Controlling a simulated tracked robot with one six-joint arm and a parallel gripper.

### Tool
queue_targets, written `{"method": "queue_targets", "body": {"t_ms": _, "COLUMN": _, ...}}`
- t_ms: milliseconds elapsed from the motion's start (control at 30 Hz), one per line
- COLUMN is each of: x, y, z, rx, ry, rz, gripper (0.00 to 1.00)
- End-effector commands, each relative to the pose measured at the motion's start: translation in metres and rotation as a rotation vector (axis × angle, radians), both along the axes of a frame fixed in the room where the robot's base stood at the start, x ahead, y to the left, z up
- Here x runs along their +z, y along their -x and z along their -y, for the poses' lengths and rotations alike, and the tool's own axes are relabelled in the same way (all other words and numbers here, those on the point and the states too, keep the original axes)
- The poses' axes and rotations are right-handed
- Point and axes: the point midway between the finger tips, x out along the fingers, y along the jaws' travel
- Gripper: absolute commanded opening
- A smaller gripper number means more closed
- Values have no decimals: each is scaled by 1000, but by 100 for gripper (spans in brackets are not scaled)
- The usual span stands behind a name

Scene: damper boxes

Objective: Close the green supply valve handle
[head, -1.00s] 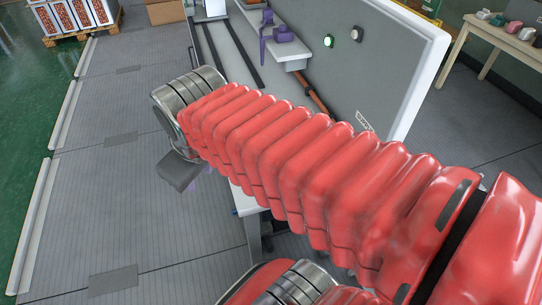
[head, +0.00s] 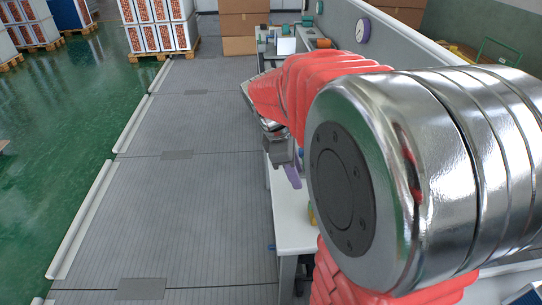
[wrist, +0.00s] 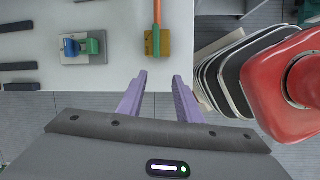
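In the wrist view, a green handle (wrist: 156,40) lies over a brass-coloured valve block (wrist: 147,46) at the edge of the white bench. It lies lengthwise, in line with the orange pipe (wrist: 157,12) running into the block. My gripper (wrist: 159,80) is open and empty, its two purple fingers apart, just short of the valve block and not touching it. In the head view, purple fingers (head: 292,175) show beside the bench, partly hidden by my red arm. I cannot pick out the green handle in the head view.
A grey plate with a blue and green fitting (wrist: 82,46) sits left of the valve. Dark bars (wrist: 18,66) lie further left. A grey upright panel (head: 400,45) with a round gauge (head: 362,30) backs the bench. Cardboard boxes (head: 240,25) stand beyond.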

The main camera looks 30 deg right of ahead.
Motion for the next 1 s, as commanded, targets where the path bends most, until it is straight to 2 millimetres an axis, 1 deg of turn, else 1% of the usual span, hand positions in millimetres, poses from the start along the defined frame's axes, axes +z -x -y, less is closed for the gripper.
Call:
{"method": "queue_targets", "body": {"t_ms": 33, "x": -6, "y": -2, "z": 10, "rx": 24, "ry": 3, "rz": -36, "gripper": 32}}
{"method": "queue_targets", "body": {"t_ms": 100, "x": -12, "y": -3, "z": 22, "rx": 62, "ry": 5, "rz": -82, "gripper": 32}}
{"method": "queue_targets", "body": {"t_ms": 200, "x": -18, "y": -4, "z": 36, "rx": 107, "ry": 7, "rz": -131, "gripper": 32}}
{"method": "queue_targets", "body": {"t_ms": 300, "x": -21, "y": -5, "z": 44, "rx": 134, "ry": 6, "rz": -160, "gripper": 32}}
{"method": "queue_targets", "body": {"t_ms": 400, "x": -23, "y": -5, "z": 47, "rx": 145, "ry": 7, "rz": -171, "gripper": 32}}
{"method": "queue_targets", "body": {"t_ms": 767, "x": -24, "y": -5, "z": 48, "rx": 144, "ry": 7, "rz": -171, "gripper": 32}}
{"method": "queue_targets", "body": {"t_ms": 867, "x": -28, "y": -3, "z": 49, "rx": 143, "ry": 6, "rz": -173, "gripper": 32}}
{"method": "queue_targets", "body": {"t_ms": 1000, "x": -41, "y": 0, "z": 54, "rx": 142, "ry": 6, "rz": -174, "gripper": 32}}
